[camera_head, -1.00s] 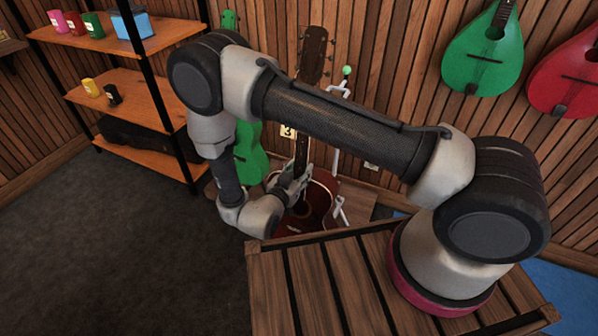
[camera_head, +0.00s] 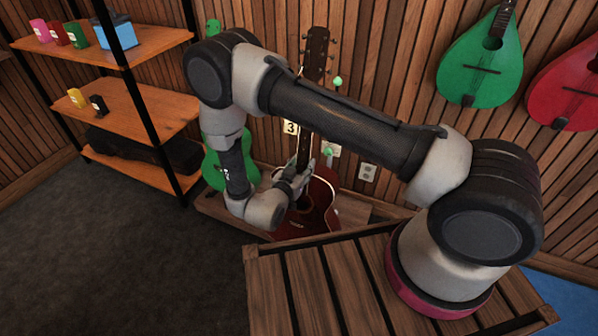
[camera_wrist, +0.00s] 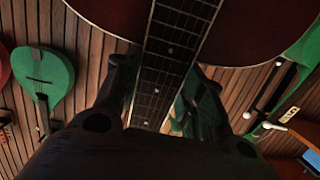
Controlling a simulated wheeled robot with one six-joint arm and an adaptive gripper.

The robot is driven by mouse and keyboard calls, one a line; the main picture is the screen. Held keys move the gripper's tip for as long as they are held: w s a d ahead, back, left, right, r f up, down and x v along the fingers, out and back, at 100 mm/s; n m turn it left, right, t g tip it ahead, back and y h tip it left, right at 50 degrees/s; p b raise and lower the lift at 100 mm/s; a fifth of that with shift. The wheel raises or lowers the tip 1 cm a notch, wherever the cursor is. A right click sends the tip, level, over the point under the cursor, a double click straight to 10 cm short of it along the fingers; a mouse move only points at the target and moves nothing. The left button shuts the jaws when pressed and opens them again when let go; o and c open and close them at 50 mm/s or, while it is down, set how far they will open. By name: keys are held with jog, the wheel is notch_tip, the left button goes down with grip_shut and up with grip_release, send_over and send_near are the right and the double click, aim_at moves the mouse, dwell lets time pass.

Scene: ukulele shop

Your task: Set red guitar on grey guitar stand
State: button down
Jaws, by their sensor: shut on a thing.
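The red guitar (camera_head: 320,198) is roughly upright beyond the wooden deck, neck up, in the head view. My gripper (camera_head: 298,178) is shut on its dark neck, just above the body. In the wrist view the fretted neck (camera_wrist: 165,70) runs between my fingers (camera_wrist: 150,95), with the red body (camera_wrist: 245,30) at the top. The guitar stand is mostly hidden behind the guitar and my arm; a green-tipped part (camera_head: 338,82) shows beside the headstock. I cannot tell whether the guitar touches the stand.
A green instrument (camera_head: 215,165) stands left of the guitar. A shelf unit (camera_head: 150,105) is farther left. A low wooden platform (camera_head: 362,208) runs along the slatted wall. Green (camera_head: 482,65) and red (camera_head: 568,82) instruments hang at right. Dark floor at left is clear.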

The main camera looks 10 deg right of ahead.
jog(key=r+x, duration=0.1)
jog(key=x, duration=0.9)
jog(key=shift+w+d+r, duration=0.15)
jog(key=shift+d+r, duration=0.05)
jog(key=shift+w+d, duration=0.15)
dwell(0.7)
jog(key=r+x, duration=0.1)
jog(key=x, duration=0.5)
jog(key=shift+f, duration=0.25)
dwell(0.7)
jog(key=shift+w+d, duration=0.15)
jog(key=shift+f, duration=0.1)
dwell(0.6)
jog(key=shift+w+d+f, duration=0.1)
jog(key=shift+f, duration=1.25)
jog(key=shift+w+f, duration=0.1)
jog(key=shift+f, duration=1.2)
